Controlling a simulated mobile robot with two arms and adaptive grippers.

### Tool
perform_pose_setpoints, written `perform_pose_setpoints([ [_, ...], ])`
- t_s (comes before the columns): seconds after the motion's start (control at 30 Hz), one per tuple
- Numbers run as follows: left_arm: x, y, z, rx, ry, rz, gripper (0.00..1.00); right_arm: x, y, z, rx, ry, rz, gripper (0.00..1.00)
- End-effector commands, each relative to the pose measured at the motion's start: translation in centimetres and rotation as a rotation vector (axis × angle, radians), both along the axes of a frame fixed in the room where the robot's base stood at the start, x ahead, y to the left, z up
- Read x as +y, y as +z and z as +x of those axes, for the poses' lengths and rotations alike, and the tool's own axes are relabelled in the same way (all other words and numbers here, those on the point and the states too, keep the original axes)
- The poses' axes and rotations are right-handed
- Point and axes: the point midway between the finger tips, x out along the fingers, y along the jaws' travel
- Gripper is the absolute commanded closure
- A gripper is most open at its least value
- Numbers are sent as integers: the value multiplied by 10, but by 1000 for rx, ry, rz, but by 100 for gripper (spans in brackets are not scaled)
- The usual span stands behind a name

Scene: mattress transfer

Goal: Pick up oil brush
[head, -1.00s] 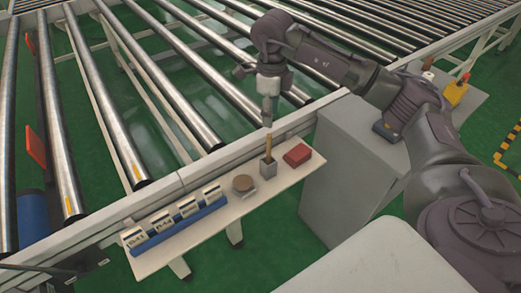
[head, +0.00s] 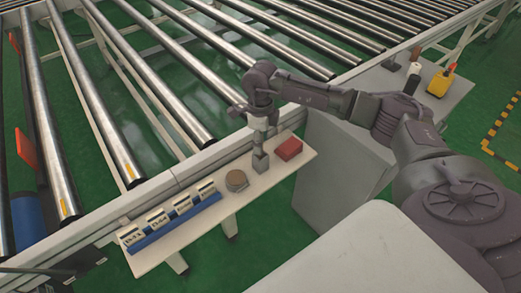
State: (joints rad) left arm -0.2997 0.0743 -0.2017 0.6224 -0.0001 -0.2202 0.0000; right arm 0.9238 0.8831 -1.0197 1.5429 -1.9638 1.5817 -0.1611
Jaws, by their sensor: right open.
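The oil brush stood with its wooden handle up in a small grey cup (head: 260,162) on the narrow white shelf; the handle is now hidden behind my right gripper. My right gripper (head: 258,143) points down directly above the cup, at the handle's place. Its jaws are open; I cannot tell whether the handle is between them. My left gripper is not in view.
On the white shelf (head: 212,213), a red block (head: 288,149) lies close right of the cup, and a round brown tin (head: 236,180) and a blue rack (head: 175,225) of labelled white blocks lie left. Conveyor rollers (head: 110,125) run behind. A yellow can (head: 440,83) stands at upper right.

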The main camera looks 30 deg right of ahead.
Motion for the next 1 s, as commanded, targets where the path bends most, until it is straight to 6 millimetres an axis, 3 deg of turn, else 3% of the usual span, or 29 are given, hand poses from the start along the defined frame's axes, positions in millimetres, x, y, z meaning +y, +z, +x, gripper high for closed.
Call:
perform_pose_setpoints([
  [0.13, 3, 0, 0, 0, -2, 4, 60, 0, 0, 0, 0, 0, 0, 56],
  [0.4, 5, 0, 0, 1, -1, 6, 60, 0, 0, 0, -1, 0, 1, 100],
  [0.77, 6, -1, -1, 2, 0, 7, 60, 0, 6, 1, -3, 0, 1, 100],
  [1.0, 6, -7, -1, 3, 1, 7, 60, 0, 48, 1, -6, 1, 0, 100],
])
